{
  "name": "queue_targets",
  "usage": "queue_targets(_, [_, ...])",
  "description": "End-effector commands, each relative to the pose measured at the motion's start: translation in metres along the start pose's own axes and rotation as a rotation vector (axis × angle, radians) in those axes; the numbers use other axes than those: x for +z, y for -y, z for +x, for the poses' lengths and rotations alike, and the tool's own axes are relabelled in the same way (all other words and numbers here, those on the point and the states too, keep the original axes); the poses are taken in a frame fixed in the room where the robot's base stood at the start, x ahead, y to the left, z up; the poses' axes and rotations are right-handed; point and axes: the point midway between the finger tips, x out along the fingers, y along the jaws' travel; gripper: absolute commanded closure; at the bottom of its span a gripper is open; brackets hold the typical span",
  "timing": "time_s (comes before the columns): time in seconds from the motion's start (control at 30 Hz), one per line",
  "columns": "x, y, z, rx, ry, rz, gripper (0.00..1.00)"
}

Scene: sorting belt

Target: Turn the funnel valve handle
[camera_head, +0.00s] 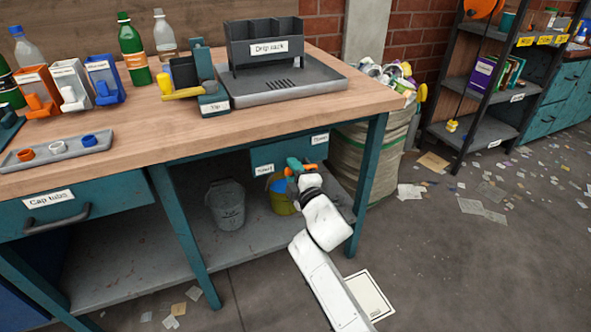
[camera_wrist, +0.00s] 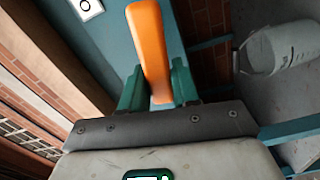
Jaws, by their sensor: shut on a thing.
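An orange handle (camera_wrist: 150,45) stands between the two green fingers of my gripper (camera_wrist: 158,88) in the wrist view. The fingers are closed on its lower part, and its upper part sticks out beyond them. A teal panel lies behind it. In the head view, my gripper (camera_head: 299,168) is under the right end of the workbench, in front of a teal box (camera_head: 285,152) with small white labels. Only a small orange piece (camera_head: 292,162) of the handle shows there. The gripper and arm hide much of that area, and I cannot make out a funnel.
A grey bucket (camera_head: 226,205) and a yellow bucket (camera_head: 280,201) stand on the lower shelf. The workbench (camera_head: 340,88) is above, with its teal leg (camera_head: 367,185) right of my arm. A full sack (camera_head: 370,165) stands beyond the leg. Litter covers the floor to the right.

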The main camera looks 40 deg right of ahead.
Motion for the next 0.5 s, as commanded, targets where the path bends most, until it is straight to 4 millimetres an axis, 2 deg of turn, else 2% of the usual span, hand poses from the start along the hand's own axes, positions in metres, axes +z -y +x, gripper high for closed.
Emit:
queue_targets(0.2, [0.0004,0.0096,-0.0005,-0.002,-0.001,-0.119,1.0])
queue_targets(0.5, [0.0012,0.0139,-0.0007,-0.004,0.0,-0.194,1.0])
